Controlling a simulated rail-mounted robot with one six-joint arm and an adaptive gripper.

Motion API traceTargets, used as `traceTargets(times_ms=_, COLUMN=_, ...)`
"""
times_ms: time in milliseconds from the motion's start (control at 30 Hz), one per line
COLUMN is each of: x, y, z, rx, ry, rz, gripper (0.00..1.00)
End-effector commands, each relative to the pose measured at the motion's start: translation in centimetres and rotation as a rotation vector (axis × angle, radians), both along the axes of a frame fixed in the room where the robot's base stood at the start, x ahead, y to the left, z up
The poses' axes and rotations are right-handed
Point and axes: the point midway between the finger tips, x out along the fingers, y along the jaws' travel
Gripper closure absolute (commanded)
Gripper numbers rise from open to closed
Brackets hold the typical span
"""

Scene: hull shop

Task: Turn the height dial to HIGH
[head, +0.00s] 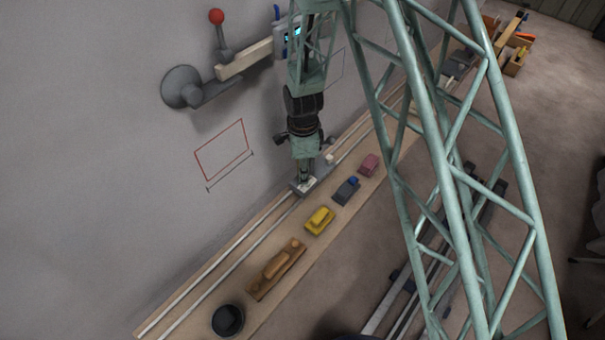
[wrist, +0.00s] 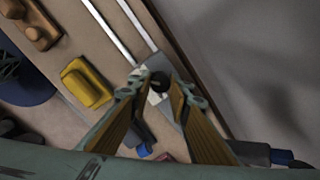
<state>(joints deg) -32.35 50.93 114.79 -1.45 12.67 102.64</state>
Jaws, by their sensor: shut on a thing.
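My gripper (head: 304,181) points down at a grey plate on the rails of the wooden bench. In the wrist view my gripper (wrist: 158,84) has its two fingers closed on a small dark round knob (wrist: 159,83), which I take to be the height dial. The knob stands on the grey plate (wrist: 168,111), beside a pale patch. The plate also shows in the head view (head: 311,187), partly behind the fingers. No dial lettering or pointer is legible, so the setting cannot be told.
Along the bench lie a dark round pot (head: 228,320), a wooden plane (head: 277,268), a yellow tool (head: 319,221), a blue-grey tool (head: 346,190) and a pink block (head: 369,165). A red-balled lever (head: 217,18) and a red outline (head: 222,150) are on the wall.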

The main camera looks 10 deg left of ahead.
Motion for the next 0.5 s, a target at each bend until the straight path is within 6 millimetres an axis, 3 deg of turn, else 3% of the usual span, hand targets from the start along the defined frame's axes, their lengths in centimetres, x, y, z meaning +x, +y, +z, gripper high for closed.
traceTargets(times_ms=500, x=0.04, y=-0.03, z=-0.03, rx=0.0, ry=0.001, rz=0.33, gripper=0.93)
